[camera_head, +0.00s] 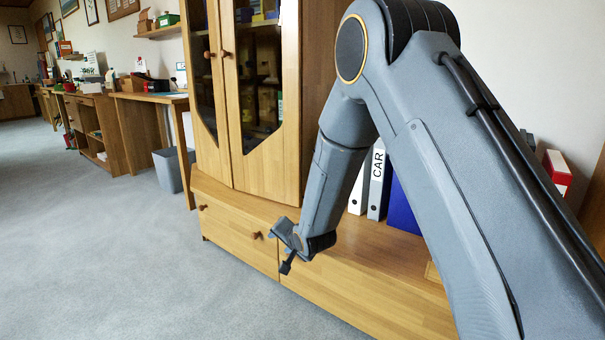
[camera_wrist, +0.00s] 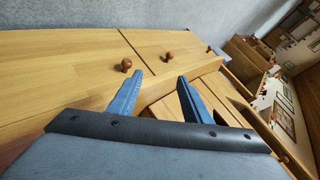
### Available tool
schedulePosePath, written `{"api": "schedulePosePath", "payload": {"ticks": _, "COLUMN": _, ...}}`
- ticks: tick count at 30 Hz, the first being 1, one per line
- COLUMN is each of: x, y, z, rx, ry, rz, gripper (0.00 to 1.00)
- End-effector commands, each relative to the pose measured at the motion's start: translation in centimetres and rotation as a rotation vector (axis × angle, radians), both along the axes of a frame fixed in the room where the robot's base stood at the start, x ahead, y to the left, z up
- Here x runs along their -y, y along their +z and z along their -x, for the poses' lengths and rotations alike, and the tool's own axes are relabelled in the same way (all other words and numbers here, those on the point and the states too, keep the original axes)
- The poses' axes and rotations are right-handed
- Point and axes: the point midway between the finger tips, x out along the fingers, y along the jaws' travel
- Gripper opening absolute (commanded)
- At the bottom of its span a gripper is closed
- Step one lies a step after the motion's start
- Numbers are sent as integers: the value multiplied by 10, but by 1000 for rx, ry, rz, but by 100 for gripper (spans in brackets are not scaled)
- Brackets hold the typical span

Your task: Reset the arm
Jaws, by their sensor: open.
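My gripper (camera_head: 287,250) hangs at the end of my bent arm, in front of the low wooden cabinet (camera_head: 375,300) in the head view. In the wrist view my gripper (camera_wrist: 160,93) shows two blue-grey fingers standing apart with nothing between them. The cabinet's drawer fronts (camera_wrist: 70,75) lie beyond the fingers, with round brown knobs (camera_wrist: 126,65) close to the left finger in the picture. Whether the fingers touch the cabinet cannot be told.
A tall cabinet with glass doors (camera_head: 240,130) stands behind my arm. Binders (camera_head: 379,180) stand on the low cabinet top. A grey bin (camera_head: 172,170) and desks (camera_head: 150,97) line the wall at left. The carpet (camera_head: 100,250) at left is clear.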

Motion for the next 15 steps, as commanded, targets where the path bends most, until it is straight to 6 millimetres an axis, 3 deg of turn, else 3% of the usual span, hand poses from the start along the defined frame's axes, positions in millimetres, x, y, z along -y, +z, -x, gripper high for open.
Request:
{"api": "schedulePosePath", "payload": {"ticks": 1, "x": -6, "y": 20, "z": 16, "rx": -13, "ry": 29, "rz": 49, "gripper": 44}}
{"api": "schedulePosePath", "payload": {"ticks": 3, "x": -10, "y": 38, "z": 40, "rx": -42, "ry": 72, "rz": 123, "gripper": 44}}
{"api": "schedulePosePath", "payload": {"ticks": 8, "x": -15, "y": 75, "z": 105, "rx": -114, "ry": 186, "rz": 276, "gripper": 44}}
{"api": "schedulePosePath", "payload": {"ticks": 15, "x": -11, "y": 122, "z": 219, "rx": -230, "ry": 405, "rz": 468, "gripper": 44}}
